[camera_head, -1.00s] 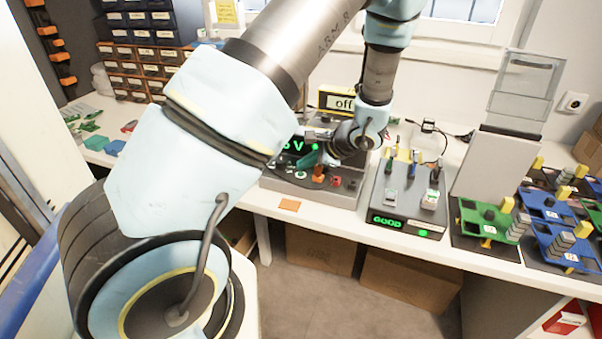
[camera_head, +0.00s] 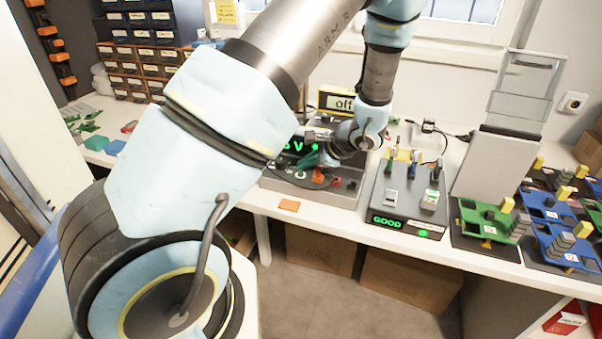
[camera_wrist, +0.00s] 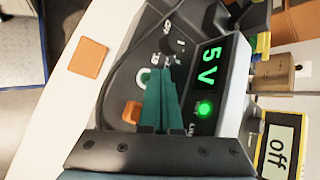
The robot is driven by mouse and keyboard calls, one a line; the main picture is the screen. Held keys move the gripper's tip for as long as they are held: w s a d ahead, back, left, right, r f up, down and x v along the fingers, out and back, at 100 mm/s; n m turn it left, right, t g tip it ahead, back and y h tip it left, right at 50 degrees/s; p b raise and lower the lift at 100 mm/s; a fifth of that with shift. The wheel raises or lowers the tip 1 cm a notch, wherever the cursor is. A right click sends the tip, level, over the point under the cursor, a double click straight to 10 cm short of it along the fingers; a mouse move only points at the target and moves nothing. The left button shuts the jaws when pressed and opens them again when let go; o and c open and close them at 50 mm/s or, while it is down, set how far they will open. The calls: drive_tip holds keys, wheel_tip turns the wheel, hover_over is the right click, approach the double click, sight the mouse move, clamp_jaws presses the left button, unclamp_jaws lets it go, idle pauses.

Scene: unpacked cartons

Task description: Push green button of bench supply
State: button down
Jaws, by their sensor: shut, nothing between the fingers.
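The bench supply (camera_head: 345,196) is a grey box on the white bench, with a green 5 V display and a lit green lamp (camera_wrist: 204,109). My arm hides part of it in the head view. My gripper (camera_wrist: 162,72) is shut and empty. Its teal fingers point at the supply's front panel. A pale ring (camera_wrist: 145,77), probably around the green button, is beside the fingertips and partly covered by them. The button's face is not clear there, and I cannot tell whether the fingers touch it. An orange control (camera_wrist: 131,112) is close beside the fingers.
A display reading "off" (camera_head: 342,102) stands behind the supply. A grey fixture reading GOOD (camera_head: 402,221) is to its right, with green and blue trays farther right. An orange square (camera_head: 289,205) lies on the bench in front. A dark cable (camera_wrist: 118,62) runs close by the fingers.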

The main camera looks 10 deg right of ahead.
idle(0.4)
drive_tip(key=shift+f+b, duration=0.5)
drive_tip(key=shift+b, duration=0.1)
drive_tip(key=shift+f, duration=0.1)
idle(0.5)
drive_tip(key=shift+r, duration=0.7)
wheel_tip(320, 180, up, 6)
drive_tip(key=p, duration=0.4)
